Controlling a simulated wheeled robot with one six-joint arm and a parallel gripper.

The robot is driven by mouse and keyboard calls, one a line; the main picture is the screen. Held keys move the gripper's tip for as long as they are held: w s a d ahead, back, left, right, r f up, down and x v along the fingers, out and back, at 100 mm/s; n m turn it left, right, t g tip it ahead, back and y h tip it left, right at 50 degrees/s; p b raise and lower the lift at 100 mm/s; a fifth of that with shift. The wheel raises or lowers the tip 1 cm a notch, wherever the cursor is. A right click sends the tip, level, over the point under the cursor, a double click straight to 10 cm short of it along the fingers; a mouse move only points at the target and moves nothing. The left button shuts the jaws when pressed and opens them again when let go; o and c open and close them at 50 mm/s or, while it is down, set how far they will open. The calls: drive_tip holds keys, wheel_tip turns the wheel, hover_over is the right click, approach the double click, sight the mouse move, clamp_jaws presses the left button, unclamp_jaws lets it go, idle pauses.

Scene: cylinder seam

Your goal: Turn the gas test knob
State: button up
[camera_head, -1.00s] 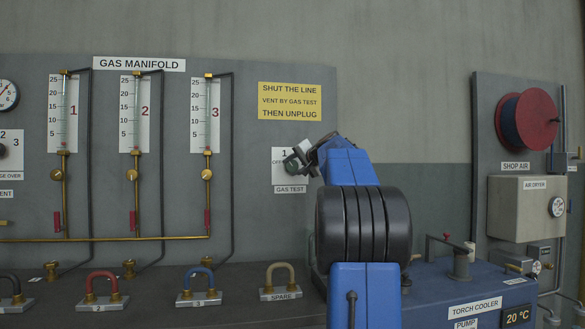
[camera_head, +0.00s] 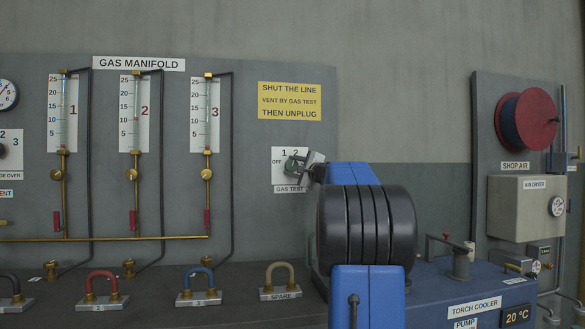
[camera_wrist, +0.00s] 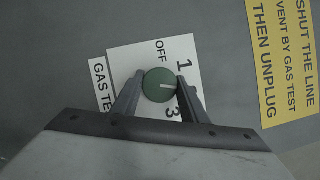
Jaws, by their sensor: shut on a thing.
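The gas test knob (camera_head: 289,165) is a round green knob on a white dial plate (camera_head: 277,153) right of the gauges. The wrist view shows the knob (camera_wrist: 157,82) face-on, with a white pointer line aimed right, between the 1 and the 3. My right finger hides the mark there. My gripper (camera_wrist: 160,80) is shut on the knob, one finger on each side of it. In the head view my gripper (camera_head: 297,166) reaches the plate from the right and covers part of it.
A yellow sign (camera_head: 290,101) sits above the dial plate. Several padlock-shaped shackles, including SPARE (camera_head: 280,294), stand on the ledge below. A blue torch cooler (camera_head: 440,285) stands at the lower right. The panel left of the plate is clear up to the hose.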

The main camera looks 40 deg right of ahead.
drive_tip(key=m+h, duration=0.1)
drive_tip(key=m, duration=0.2)
drive_tip(key=m+t+h, duration=0.1)
drive_tip(key=m, duration=0.2)
drive_tip(key=shift+f+m, duration=0.15)
drive_tip(key=shift+m, duration=0.15)
drive_tip(key=m+h, duration=0.2)
drive_tip(key=m, duration=0.1)
drive_tip(key=m+h, duration=0.2)
drive_tip(key=m, duration=0.2)
drive_tip(key=shift+m, duration=0.5)
drive_tip(key=o, duration=1)
drive_tip(key=shift+o, duration=0.2)
drive_tip(key=v, duration=1.7)
drive_tip(key=shift+a, duration=0.2)
